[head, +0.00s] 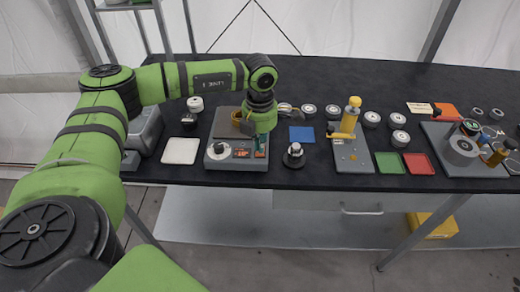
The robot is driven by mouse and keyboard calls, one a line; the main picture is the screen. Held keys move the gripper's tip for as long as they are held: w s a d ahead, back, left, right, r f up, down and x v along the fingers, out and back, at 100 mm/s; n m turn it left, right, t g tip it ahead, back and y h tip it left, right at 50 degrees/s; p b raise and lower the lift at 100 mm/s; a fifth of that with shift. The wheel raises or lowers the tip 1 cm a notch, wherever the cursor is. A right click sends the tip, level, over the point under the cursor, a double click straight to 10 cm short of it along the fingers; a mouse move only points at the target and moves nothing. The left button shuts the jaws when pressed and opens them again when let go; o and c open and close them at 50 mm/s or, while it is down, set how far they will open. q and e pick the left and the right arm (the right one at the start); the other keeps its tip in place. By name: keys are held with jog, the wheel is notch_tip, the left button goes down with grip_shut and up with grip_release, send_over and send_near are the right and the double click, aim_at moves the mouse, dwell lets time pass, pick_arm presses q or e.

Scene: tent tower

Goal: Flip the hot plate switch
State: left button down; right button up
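The hot plate (222,163) is a grey box near the table's front edge, left of centre. Its flat dark top (226,122) shows beside my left arm's wrist. Its front panel carries a pale round knob (219,149) and a small red display (241,153). My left gripper (261,142) points down over the right part of the hot plate, near the front panel's right end. My wrist hides most of the gripper and that part of the plate, so its opening, any contact and the switch's position cannot be told. My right gripper is out of view.
A white square pad (180,151) lies left of the hot plate. A small black-based device (294,155) and a blue pad (302,134) are to the right. Farther right stand a yellow-handled press (350,150), several round weights, and green (389,163) and red (418,164) trays.

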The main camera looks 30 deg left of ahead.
pick_arm(q)
jog(key=shift+s+f+b, duration=0.1)
jog(key=shift+f+b, duration=0.6)
jog(key=shift+f, duration=0.2)
jog(key=shift+r, duration=0.15)
jog(key=shift+r+p, duration=2.35)
jog(key=shift+r, duration=1.05)
